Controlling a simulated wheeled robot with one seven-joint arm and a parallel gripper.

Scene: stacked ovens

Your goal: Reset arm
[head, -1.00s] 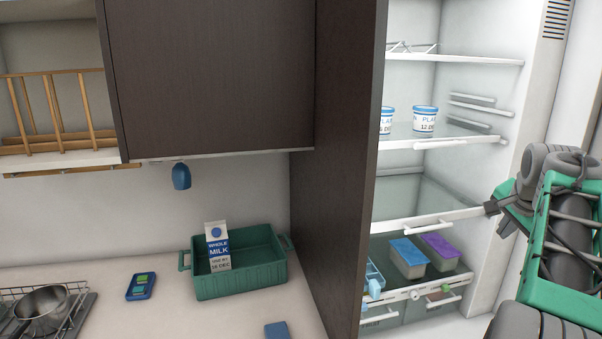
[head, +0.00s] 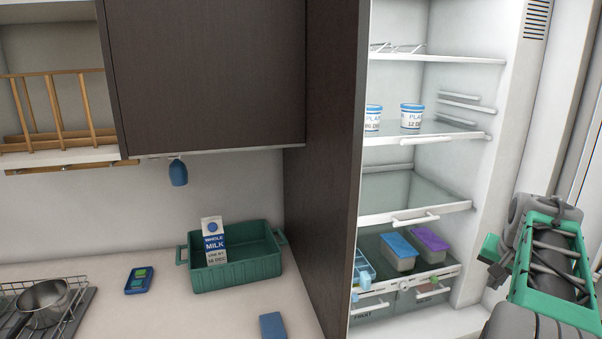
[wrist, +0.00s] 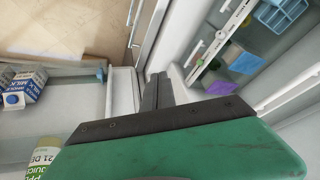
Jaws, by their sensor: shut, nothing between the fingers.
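My arm is at the right of the head view, with its gripper (head: 497,275) low in front of the fridge's right side. In the wrist view my gripper (wrist: 158,92) shows its two dark fingers together, with nothing between them. The green body of the gripper fills the bottom of that view. The fingers point toward the fridge area and appear clear of the stored items.
A green crate (head: 235,275) holding a milk carton (head: 214,243) stands on the counter. The wrist view shows another carton (wrist: 25,85) and a juice bottle (wrist: 48,155).

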